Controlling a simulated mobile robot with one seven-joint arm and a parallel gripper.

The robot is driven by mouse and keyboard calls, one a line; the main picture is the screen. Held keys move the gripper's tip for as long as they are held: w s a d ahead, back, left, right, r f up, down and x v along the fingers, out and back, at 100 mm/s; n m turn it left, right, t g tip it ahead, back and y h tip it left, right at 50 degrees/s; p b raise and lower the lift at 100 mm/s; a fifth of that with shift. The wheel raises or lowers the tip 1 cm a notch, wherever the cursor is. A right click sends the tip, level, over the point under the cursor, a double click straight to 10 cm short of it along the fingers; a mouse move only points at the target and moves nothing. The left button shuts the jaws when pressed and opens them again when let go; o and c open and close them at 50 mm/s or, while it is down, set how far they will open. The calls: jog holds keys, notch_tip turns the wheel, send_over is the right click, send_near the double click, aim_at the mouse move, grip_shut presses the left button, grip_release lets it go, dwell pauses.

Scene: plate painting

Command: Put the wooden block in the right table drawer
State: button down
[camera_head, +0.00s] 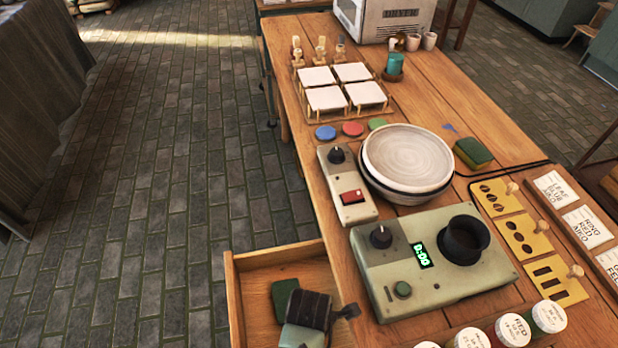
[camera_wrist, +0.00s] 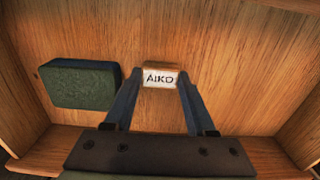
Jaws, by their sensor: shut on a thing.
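The wooden block (camera_wrist: 159,78), with a white label reading "AIKO", sits between my fingertips in the wrist view. My gripper (camera_wrist: 160,74) is shut on it. The open table drawer (camera_head: 234,298) juts out from the table's near left side in the head view, and its wooden floor (camera_wrist: 235,80) fills the wrist view. My gripper (camera_head: 308,310) is over or inside this drawer and hides the block in the head view. I cannot tell whether the block touches the drawer floor.
A dark green block (camera_wrist: 80,84) lies in the drawer, left of the wooden block; it also shows in the head view (camera_head: 284,297). The drawer floor on the right is clear. A grey-green device (camera_head: 440,285) and stacked plates (camera_head: 408,158) stand on the tabletop.

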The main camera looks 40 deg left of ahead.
jog(key=shift+f, duration=0.1)
jog(key=shift+c, duration=1.1)
grip_release()
notch_tip(320, 180, up, 12)
jog(key=p, duration=0.2)
jog(key=shift+p, duration=0.35)
